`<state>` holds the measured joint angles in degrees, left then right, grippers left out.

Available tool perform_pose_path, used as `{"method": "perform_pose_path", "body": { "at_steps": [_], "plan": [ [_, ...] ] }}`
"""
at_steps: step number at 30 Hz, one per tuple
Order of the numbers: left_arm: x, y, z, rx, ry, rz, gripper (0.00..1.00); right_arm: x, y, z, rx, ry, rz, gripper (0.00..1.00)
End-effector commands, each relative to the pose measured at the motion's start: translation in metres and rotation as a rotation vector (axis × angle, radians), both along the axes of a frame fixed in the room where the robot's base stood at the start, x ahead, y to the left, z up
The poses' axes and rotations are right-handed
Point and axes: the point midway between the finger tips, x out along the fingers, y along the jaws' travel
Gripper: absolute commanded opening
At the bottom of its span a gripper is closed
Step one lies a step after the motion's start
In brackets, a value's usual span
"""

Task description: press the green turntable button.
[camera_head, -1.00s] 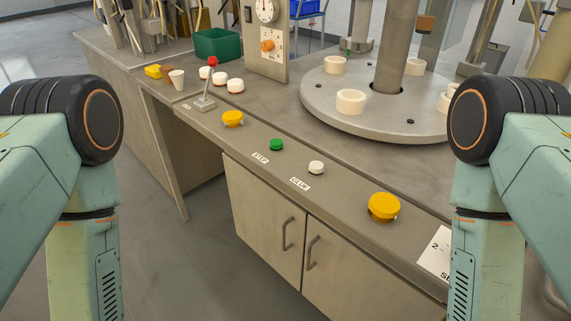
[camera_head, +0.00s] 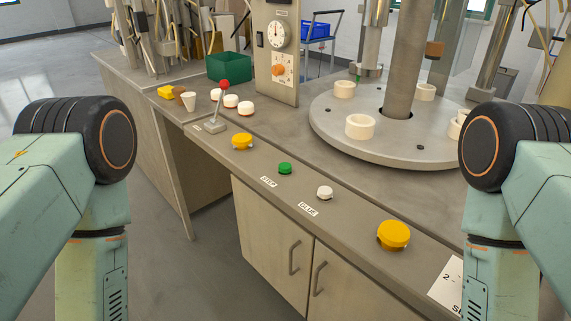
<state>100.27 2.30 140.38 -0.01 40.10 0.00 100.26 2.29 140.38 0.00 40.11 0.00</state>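The green button (camera_head: 285,168) sits on the front ledge of the bench, behind a small label that seems to read STEP (camera_head: 269,182). The round grey turntable (camera_head: 385,140) stands behind it to the right, with several white rings on it, one of them (camera_head: 360,126) near its front edge. My two arms come in at the left and right edges of the view. Neither gripper shows, and nothing of mine touches the button.
On the same ledge are a yellow button (camera_head: 242,141), a white button (camera_head: 324,192) labelled GLUE, a larger yellow button (camera_head: 393,235) and a red-knobbed lever (camera_head: 217,112). A dial panel (camera_head: 277,50) stands behind. A green bin (camera_head: 229,66) is at the back left.

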Motion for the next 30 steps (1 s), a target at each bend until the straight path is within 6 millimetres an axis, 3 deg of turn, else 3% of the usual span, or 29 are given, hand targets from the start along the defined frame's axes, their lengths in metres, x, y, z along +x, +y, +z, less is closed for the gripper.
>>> {"method": "perform_pose_path", "body": {
  "at_steps": [20,30],
  "plan": [
    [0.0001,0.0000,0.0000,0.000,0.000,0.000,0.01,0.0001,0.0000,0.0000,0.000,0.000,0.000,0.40],
    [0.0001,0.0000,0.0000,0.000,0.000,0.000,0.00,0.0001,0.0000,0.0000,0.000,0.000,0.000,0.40]
  ]
}}
